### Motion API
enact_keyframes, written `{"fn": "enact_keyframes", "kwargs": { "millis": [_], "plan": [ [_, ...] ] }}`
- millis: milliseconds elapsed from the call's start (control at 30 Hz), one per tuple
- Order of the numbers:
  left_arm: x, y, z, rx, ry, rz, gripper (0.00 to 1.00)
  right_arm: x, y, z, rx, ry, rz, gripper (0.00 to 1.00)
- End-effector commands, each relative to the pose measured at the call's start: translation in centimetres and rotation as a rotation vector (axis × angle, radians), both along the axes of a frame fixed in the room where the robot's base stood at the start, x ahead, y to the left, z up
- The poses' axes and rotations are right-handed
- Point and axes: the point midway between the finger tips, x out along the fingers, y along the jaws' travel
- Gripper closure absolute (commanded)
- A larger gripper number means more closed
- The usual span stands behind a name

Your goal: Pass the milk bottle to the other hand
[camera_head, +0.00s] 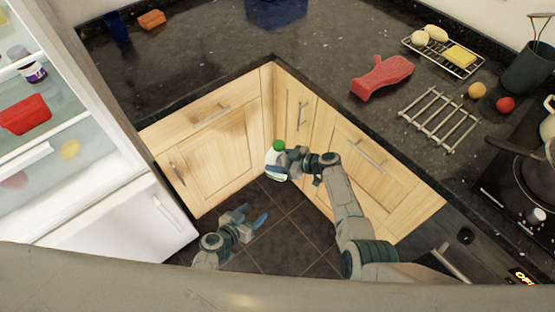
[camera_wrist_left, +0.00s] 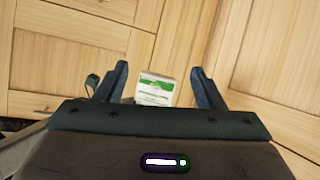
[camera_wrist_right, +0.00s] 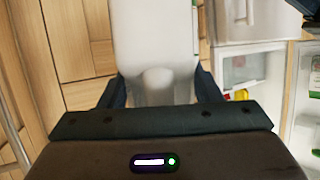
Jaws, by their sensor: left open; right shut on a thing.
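The milk bottle (camera_head: 273,166) is white with a green cap and is held in the air in front of the cabinet corner. My right gripper (camera_head: 283,163) is shut on it. In the right wrist view the white bottle (camera_wrist_right: 156,45) fills the space between the fingers. My left gripper (camera_head: 251,218) is open and empty, lower and to the left of the bottle, apart from it. In the left wrist view the bottle's green-and-white label (camera_wrist_left: 156,90) shows beyond and between the open fingers (camera_wrist_left: 155,85).
An open fridge (camera_head: 75,150) stands at the left. Wooden cabinets (camera_head: 215,150) lie behind the arms. The floor between is clear.

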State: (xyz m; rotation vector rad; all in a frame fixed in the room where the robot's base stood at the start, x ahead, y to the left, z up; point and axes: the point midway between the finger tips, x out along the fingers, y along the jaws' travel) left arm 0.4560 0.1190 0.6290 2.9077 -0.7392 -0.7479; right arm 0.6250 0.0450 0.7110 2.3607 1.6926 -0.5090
Motion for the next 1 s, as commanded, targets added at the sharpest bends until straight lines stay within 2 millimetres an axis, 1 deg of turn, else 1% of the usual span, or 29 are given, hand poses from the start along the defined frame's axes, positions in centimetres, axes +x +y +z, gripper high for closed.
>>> {"fn": "enact_keyframes", "kwargs": {
  "millis": [33, 67, 100, 167, 200, 267, 300, 367, 400, 467, 500, 567, 600, 667, 700, 800, 900, 1000],
  "plan": [
    [-1.5, 0.7, -2.4, 0.019, 0.069, 0.008, 0.37, 0.1, 0.0, 0.2, 0.001, -0.002, -0.001, 0.83],
    [-2.3, 1.0, -3.6, 0.028, 0.106, 0.014, 0.37, 0.1, 0.0, 0.2, 0.001, -0.002, -0.001, 0.83],
    [-3.5, 1.5, -5.2, 0.041, 0.158, 0.022, 0.37, 0.1, 0.0, 0.2, 0.001, -0.002, -0.001, 0.83],
    [-5.3, 2.4, -7.6, 0.063, 0.232, 0.039, 0.37, 0.1, 0.0, 0.2, 0.001, -0.002, -0.001, 0.83],
    [-6.6, 3.0, -9.1, 0.078, 0.279, 0.051, 0.37, 0.1, 0.0, 0.2, 0.001, -0.002, -0.001, 0.83],
    [-8.7, 4.0, -11.3, 0.104, 0.349, 0.070, 0.37, 0.1, 0.0, 0.2, 0.001, -0.002, -0.001, 0.83],
    [-10.1, 4.7, -12.7, 0.120, 0.394, 0.084, 0.37, 0.1, 0.0, 0.2, 0.001, -0.002, -0.001, 0.83],
    [-12.3, 5.8, -14.6, 0.146, 0.460, 0.106, 0.37, 0.1, 0.0, 0.2, 0.001, -0.002, -0.001, 0.83],
    [-13.8, 6.6, -15.9, 0.165, 0.501, 0.122, 0.37, 0.1, 0.0, 0.2, 0.001, -0.002, -0.001, 0.83],
    [-16.1, 7.8, -17.6, 0.195, 0.561, 0.146, 0.37, 0.1, 0.0, 0.2, 0.001, -0.002, -0.001, 0.83],
    [-17.7, 8.7, -18.7, 0.214, 0.600, 0.163, 0.37, 0.1, 0.0, 0.2, 0.001, -0.002, -0.001, 0.83],
    [-20.1, 10.0, -20.1, 0.245, 0.653, 0.189, 0.37, 0.1, 0.0, 0.2, 0.001, -0.002, -0.001, 0.83],
    [-21.7, 10.8, -21.0, 0.267, 0.687, 0.205, 0.37, 0.1, 0.0, 0.2, 0.001, -0.002, -0.001, 0.83],
    [-24.2, 12.2, -22.2, 0.299, 0.736, 0.231, 0.37, 0.1, 0.0, 0.2, 0.001, -0.002, -0.001, 0.83],
    [-25.8, 13.2, -22.9, 0.320, 0.764, 0.247, 0.37, 0.1, 0.0, 0.2, 0.001, -0.002, -0.001, 0.83],
    [-29.7, 15.2, -24.3, 0.367, 0.829, 0.284, 0.37, 0.1, 0.0, 0.2, 0.001, -0.002, -0.001, 0.83],
    [-33.0, 16.9, -25.2, 0.407, 0.876, 0.313, 0.37, 0.1, 0.0, 0.2, 0.001, -0.002, -0.001, 0.83],
    [-35.3, 18.2, -25.8, 0.433, 0.906, 0.333, 0.37, 0.1, 0.0, 0.2, 0.002, -0.002, 0.000, 0.83]
  ]
}}
